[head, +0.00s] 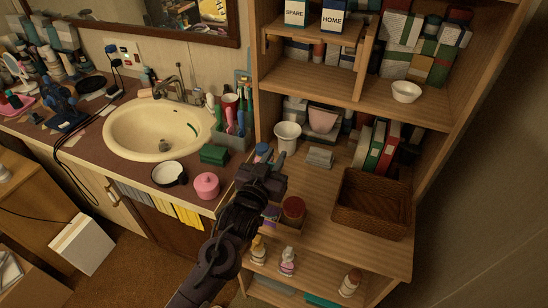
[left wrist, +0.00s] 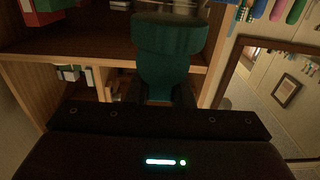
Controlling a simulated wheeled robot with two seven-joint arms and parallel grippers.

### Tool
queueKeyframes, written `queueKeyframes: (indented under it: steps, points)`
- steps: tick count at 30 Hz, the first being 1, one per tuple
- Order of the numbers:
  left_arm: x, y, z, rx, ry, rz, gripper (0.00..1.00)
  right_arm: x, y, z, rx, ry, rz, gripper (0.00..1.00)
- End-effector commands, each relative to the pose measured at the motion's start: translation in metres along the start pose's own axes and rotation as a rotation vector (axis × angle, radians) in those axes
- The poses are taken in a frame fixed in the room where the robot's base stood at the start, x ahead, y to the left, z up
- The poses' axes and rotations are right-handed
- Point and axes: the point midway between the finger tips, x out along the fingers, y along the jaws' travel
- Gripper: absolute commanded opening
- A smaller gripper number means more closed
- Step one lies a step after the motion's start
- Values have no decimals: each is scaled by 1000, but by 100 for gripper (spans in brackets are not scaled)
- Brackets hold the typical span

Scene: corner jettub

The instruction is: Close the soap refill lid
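My left gripper (head: 266,165) reaches up to the front left part of the wooden shelf unit. A small teal-blue thing (head: 263,152) shows just beyond it, mostly hidden by the gripper. In the left wrist view a dark teal container-like thing (left wrist: 170,45) with a wider top stands directly ahead of the fingers (left wrist: 170,92). It may be the soap refill, but no label shows and I cannot make out its lid. The fingers are apart, with its lower part between or just beyond them; I cannot tell whether they touch it. My right gripper is not in view.
A white cup (head: 287,137), a grey block (head: 319,157) and a wicker basket (head: 372,203) stand on the shelf near the gripper. A pink jar (head: 206,186) and a green box (head: 214,154) sit on the counter left of it.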

Motion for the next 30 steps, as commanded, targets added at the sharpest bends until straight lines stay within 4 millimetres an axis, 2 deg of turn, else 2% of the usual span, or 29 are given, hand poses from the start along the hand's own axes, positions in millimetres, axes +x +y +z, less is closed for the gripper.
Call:
queueKeyframes:
  steps: [1,4,10,14,20,30]
  points:
    - [0,0,0,0,0,0,13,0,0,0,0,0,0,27]
    - [0,0,0,0,0,0,0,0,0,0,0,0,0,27]
    - [-1,0,2,0,10,0,0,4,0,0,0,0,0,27]
    - [-2,0,4,0,45,0,0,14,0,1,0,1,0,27]
    - [-8,0,8,0,161,-1,0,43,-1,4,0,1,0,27]
    - [-21,0,11,0,425,0,0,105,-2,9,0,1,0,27]
